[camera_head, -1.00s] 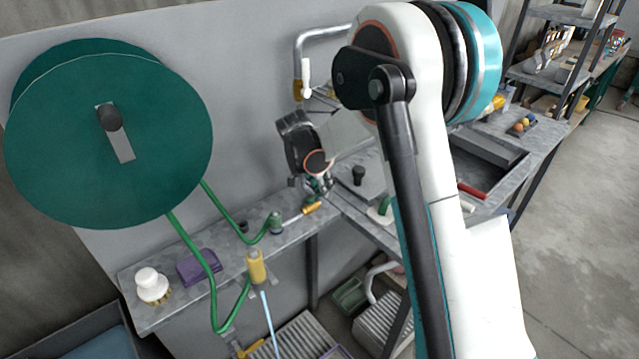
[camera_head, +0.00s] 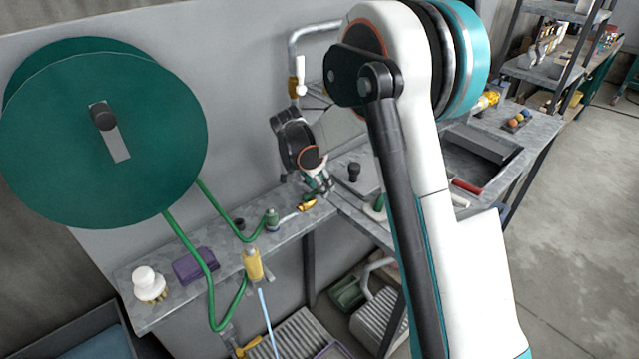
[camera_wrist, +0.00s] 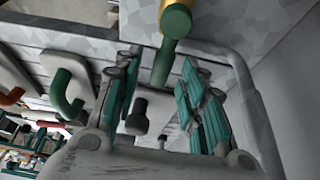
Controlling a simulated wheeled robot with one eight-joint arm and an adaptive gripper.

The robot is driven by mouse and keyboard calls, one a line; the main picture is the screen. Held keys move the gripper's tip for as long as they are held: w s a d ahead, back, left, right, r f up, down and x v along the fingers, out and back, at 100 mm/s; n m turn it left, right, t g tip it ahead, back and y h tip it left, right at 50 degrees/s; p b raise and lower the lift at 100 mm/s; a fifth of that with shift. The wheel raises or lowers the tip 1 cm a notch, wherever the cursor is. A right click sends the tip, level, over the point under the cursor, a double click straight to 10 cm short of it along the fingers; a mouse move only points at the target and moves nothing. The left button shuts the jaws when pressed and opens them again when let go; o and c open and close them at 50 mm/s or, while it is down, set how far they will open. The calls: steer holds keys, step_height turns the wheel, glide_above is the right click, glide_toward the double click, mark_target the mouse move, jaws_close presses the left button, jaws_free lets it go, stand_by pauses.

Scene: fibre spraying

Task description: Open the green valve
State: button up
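In the wrist view, the green valve handle (camera_wrist: 164,62) is a short green bar below a yellow body with a green round end (camera_wrist: 176,20). My gripper (camera_wrist: 160,95) is open, with a teal-padded finger on each side of the handle's lower end. I see a gap between the handle and each finger, and cannot tell the depth between them. In the head view, my gripper (camera_head: 319,186) points down just above the bench, near a small gold-yellow piece (camera_head: 306,206). The handle is not clear there, partly hidden by the fingers.
A grey pipe (camera_wrist: 238,70) bends close beside the right finger. A black knob (camera_wrist: 140,115) stands behind the fingers; green (camera_wrist: 68,96) and red hooked handles lie left. In the head view, a green hose reel (camera_head: 100,130), purple block (camera_head: 195,266) and white brush (camera_head: 148,284) are left.

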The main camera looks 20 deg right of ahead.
mark_target(308, 197)
steer(key=v, duration=1.2)
steer(key=s+d+r+n+t+y, duration=0.1)
steer(key=s+r+n, duration=0.25)
steer(key=s, duration=0.45)
steer(key=s+r+n+t+y, duration=0.1)
steer(key=s+r+n, duration=0.2)
steer(key=s+r, duration=0.3)
steer(key=s+f+n+t+y, duration=0.1)
steer(key=s+f+n, duration=0.1)
steer(key=s, duration=0.7)
steer(key=s+f+n+t+y, duration=0.1)
steer(key=s+f+n+t, duration=0.1)
steer(key=s+n, duration=0.3)
steer(key=s, duration=0.4)
steer(key=shift+s+a+t, duration=0.25)
steer(key=shift+s+t, duration=0.05)
